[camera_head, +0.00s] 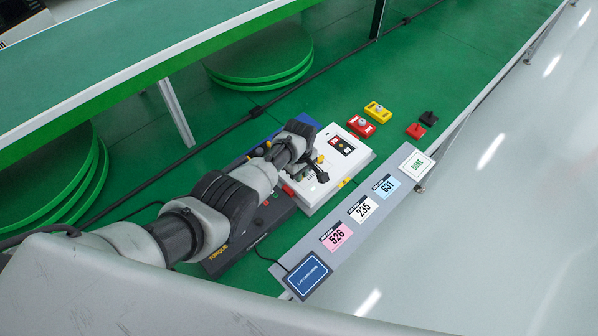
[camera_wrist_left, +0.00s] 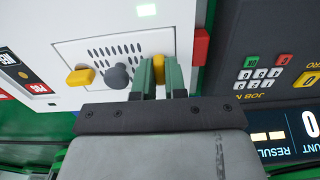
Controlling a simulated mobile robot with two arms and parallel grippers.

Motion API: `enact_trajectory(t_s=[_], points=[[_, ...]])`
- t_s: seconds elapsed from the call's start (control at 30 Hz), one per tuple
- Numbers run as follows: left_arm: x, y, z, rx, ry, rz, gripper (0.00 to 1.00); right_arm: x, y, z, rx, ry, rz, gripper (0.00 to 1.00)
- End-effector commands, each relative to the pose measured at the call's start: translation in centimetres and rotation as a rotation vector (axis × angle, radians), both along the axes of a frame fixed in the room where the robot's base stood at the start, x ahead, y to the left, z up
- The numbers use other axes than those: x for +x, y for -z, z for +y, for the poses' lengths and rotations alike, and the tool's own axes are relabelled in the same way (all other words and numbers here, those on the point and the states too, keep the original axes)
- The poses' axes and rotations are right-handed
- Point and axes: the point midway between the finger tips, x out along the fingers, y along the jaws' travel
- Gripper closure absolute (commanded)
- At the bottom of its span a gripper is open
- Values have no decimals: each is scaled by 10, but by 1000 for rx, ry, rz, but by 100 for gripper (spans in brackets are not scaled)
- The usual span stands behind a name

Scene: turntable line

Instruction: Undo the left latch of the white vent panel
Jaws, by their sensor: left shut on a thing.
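The white vent panel (camera_wrist_left: 108,49) is on the face of a white device (camera_head: 340,176) and has several dark slots. In the left wrist view one yellow latch (camera_wrist_left: 81,77) is at the panel's left edge, free of the gripper. A second yellow latch (camera_wrist_left: 158,66) is at the right edge, beside a red block. My left gripper (camera_wrist_left: 159,82) is shut on this second latch, with one green fingertip on each side. A dark grey knob (camera_wrist_left: 118,76) stands between the latches. In the head view my left gripper (camera_head: 292,160) covers much of the panel. My right gripper is not in view.
A dark torque unit (camera_head: 270,213) stands left of the device. A grey strip holds cards 526 (camera_head: 336,236), 235 (camera_head: 362,209) and 631 (camera_head: 387,187), and a DONE plate (camera_head: 416,164). Yellow (camera_head: 378,111), red (camera_head: 361,126) and black blocks lie behind. Green table is free at the back right.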

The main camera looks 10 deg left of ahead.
Motion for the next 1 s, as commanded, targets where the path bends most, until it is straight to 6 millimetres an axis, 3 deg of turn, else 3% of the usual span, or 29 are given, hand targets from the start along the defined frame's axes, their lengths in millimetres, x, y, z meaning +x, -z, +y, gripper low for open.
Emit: enact_trajectory(t_s=[0.27,0.3,0.47,0.77,1.0], points=[[0,0,0,-1,1,-1,100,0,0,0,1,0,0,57],[0,0,0,-1,1,-1,85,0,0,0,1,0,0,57],[0,0,0,-1,1,-1,62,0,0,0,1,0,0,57],[0,-2,0,-1,1,-1,62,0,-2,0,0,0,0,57],[1,-36,0,-1,1,-4,62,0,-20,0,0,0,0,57]])
